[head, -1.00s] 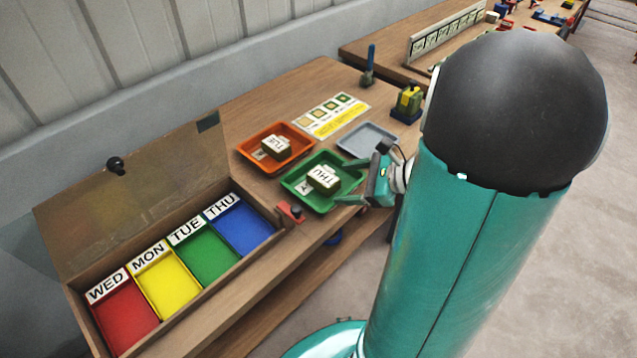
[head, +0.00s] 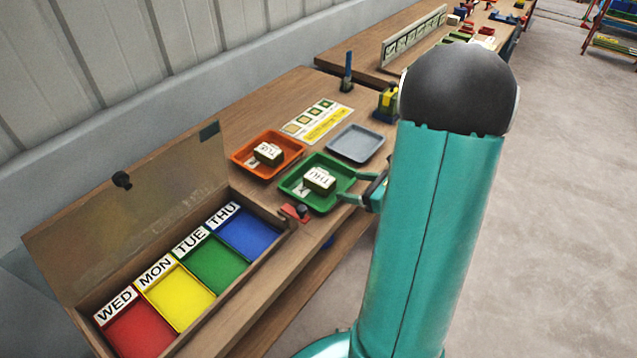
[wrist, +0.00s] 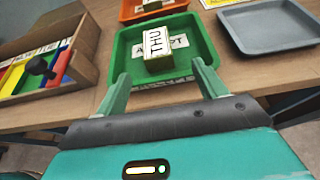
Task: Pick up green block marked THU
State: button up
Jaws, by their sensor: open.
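The block marked THU (head: 319,179) sits in the green tray (head: 338,201) on the wooden bench; its top label is white and its sides look pale olive. In the wrist view the block (wrist: 157,48) stands in the green tray (wrist: 203,40), beyond my fingertips and roughly between their lines. My gripper (wrist: 160,75) is open and empty, its two teal fingers apart at the tray's near edge. In the head view my gripper (head: 350,186) is at the right side of the green tray, partly hidden by my arm.
An orange tray (head: 241,162) with a TUE block (head: 268,153) lies behind the green tray. A grey tray (head: 356,143) is empty. An open wooden box (head: 262,258) with coloured compartments labelled WED, MON, TUE and THU stands left. A small red-and-dark object (head: 296,211) sits near the bench edge.

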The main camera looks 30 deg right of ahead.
aim_at(328, 182)
jog(key=x, duration=0.3)
jog(key=shift+w+a+f, duration=0.1)
jog(key=shift+w+f, duration=0.1)
jog(key=shift+w, duration=0.15)
jog(key=shift+a+x, duration=0.15)
jog(key=shift+x, duration=1.2)
jog(key=shift+a+x, duration=0.1)
jog(key=shift+x, duration=1.2)
jog(key=shift+r, duration=0.15)
jog(key=c, duration=1.1)
